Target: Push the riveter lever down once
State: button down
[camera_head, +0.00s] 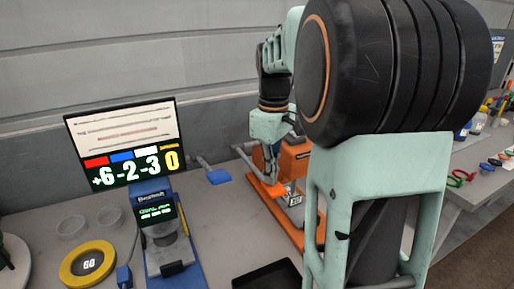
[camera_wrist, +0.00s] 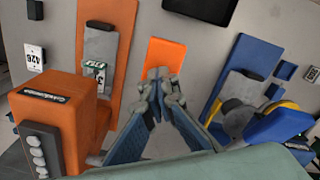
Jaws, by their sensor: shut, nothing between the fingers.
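The orange riveter (camera_head: 295,160) stands on the bench behind my arm, and its body fills the left of the wrist view (camera_wrist: 62,115). Its lever appears to be the flat orange paddle (camera_head: 275,190) on a grey rod, which in the wrist view lies just beyond my fingertips (camera_wrist: 165,48). My gripper (camera_head: 270,178) is shut and empty, pointing down over the paddle. In the wrist view its fingertips (camera_wrist: 160,76) overlap the paddle's near edge. I cannot tell whether they touch it. My arm hides part of the riveter in the head view.
A blue machine (camera_head: 158,230) with a small screen stands to the left, with a blue paddle (camera_head: 218,176) on a grey rod beside it. A display (camera_head: 125,140) stands behind. A yellow ring (camera_head: 88,264) and a black tray (camera_head: 268,275) lie in front. Tools lie far right.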

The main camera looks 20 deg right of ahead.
notch_tip(320, 180, up, 12)
jog(key=p, duration=0.9)
jog(key=shift+p, duration=0.4)
